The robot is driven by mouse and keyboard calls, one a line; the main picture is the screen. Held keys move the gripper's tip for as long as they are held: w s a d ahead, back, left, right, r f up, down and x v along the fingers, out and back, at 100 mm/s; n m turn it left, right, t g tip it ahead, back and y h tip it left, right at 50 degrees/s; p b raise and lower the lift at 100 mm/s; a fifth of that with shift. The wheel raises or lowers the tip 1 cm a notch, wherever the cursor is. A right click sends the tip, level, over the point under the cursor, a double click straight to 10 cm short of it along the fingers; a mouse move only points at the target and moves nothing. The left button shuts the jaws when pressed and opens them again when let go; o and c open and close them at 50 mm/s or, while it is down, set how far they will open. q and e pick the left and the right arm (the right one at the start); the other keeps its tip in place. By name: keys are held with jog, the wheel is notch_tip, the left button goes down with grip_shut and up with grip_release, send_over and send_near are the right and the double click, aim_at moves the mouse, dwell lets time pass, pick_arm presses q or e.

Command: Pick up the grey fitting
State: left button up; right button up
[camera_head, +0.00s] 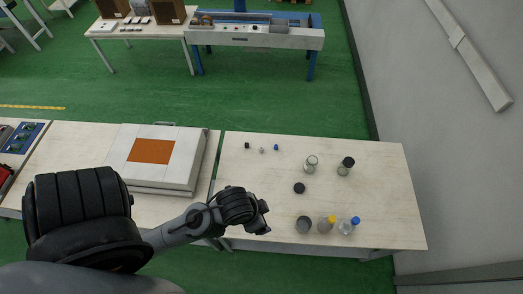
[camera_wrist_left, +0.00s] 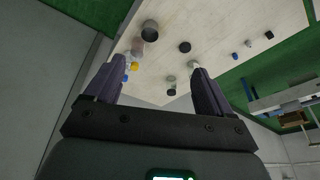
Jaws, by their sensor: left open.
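The grey fitting (camera_head: 262,150) is a small piece on the far left part of the right-hand table, between a small black piece (camera_head: 247,145) and a small blue piece (camera_head: 276,147). In the left wrist view the fitting (camera_wrist_left: 249,43) lies at the upper right, beyond the right finger. My left gripper (camera_head: 262,213) is over the table's near left area, nearer to me than the fitting and well apart from it. In the left wrist view its two fingers (camera_wrist_left: 158,68) are spread with nothing held between them. My right gripper is not in view.
A black disc (camera_head: 299,188), a glass jar (camera_head: 311,163) and a dark-capped jar (camera_head: 346,166) stand mid-table. A grey cup (camera_head: 303,224), a yellow-capped bottle (camera_head: 327,225) and a blue-capped bottle (camera_head: 348,226) line the near edge. A white case (camera_head: 180,175) occupies the left table.

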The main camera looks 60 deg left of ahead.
pick_arm(q)
jog(key=c, duration=0.4)
